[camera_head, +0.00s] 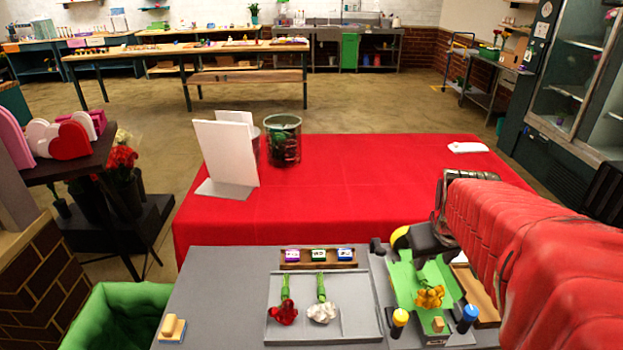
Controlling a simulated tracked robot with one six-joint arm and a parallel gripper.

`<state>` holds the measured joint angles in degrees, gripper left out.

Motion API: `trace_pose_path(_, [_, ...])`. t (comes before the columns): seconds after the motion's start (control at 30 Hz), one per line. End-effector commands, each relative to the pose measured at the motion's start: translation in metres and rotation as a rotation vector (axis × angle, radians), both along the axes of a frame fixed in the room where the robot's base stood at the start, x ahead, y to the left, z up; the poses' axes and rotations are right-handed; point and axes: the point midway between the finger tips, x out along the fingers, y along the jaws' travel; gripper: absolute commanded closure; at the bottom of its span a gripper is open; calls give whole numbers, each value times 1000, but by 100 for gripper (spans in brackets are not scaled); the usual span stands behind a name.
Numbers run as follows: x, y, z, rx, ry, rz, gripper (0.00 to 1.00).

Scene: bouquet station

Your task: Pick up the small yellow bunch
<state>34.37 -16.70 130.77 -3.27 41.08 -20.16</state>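The small yellow bunch (430,297) lies on green wrapping (405,277) at the right of the grey table, its green stems pointing away towards the back. My gripper (434,250), dark and at the end of the red-sleeved arm, is just behind the bunch, over or near the stem end. Its fingers are small and partly hidden, so I cannot tell whether they are open or touch the stems.
A grey tray (350,322) left of the wrapping holds a red bunch (283,313) and a white bunch (322,312). A red-covered table (370,180) lies behind.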

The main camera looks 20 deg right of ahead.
Motion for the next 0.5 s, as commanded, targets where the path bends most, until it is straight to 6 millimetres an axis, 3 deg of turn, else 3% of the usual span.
trace_pose_path(0.27, [3, -2, -9, 3, 3, 0, 61])
trace_pose_path(0.5, [13, -10, -36, 3, 3, 0, 61])
